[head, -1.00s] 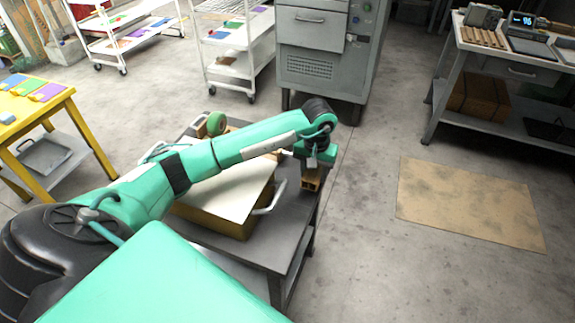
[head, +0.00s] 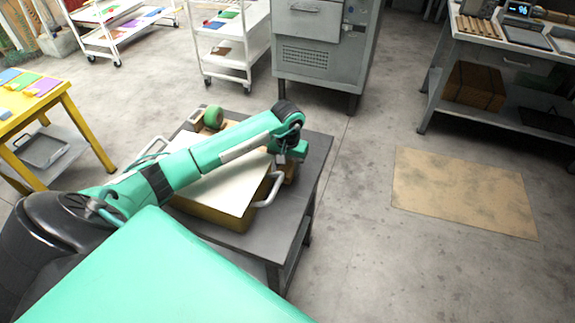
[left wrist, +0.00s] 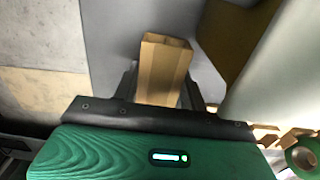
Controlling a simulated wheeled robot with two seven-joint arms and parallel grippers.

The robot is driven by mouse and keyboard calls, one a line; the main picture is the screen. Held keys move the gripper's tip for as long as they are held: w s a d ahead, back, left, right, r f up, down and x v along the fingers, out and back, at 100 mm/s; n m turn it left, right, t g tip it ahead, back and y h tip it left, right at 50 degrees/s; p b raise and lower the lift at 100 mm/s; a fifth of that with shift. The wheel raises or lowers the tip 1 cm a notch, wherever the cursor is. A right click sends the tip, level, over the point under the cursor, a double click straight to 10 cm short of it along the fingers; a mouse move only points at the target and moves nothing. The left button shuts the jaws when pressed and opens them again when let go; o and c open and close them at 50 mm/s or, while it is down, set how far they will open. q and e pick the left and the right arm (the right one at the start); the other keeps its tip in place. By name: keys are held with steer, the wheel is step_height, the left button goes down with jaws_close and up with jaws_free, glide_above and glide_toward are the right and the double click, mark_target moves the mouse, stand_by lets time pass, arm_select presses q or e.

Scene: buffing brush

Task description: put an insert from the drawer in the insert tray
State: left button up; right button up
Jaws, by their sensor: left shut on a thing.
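My left gripper (head: 289,162) is over the dark table, beside the right end of the yellow-sided box. In the left wrist view its fingers (left wrist: 160,90) are shut on a tan wooden block (left wrist: 163,65), which may be an insert. The block's lower part is hidden by the gripper, and whether it touches the table cannot be told. The grey cabinet (head: 322,75) has a drawer with a handle (head: 308,22), which looks closed. I cannot tell which thing is the insert tray. My right gripper is not in view.
A yellow-sided box (head: 208,222) with a white top and grey handles sits on the dark table (head: 315,160). A green roll (head: 213,118) lies behind it. The floor right of the table is open, with a tan mat (head: 465,192). A workbench (head: 500,60) stands far right.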

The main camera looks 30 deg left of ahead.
arm_select(q)
steer(key=shift+f, duration=0.2)
steer(key=o, duration=1)
steer(key=shift+r, duration=0.1)
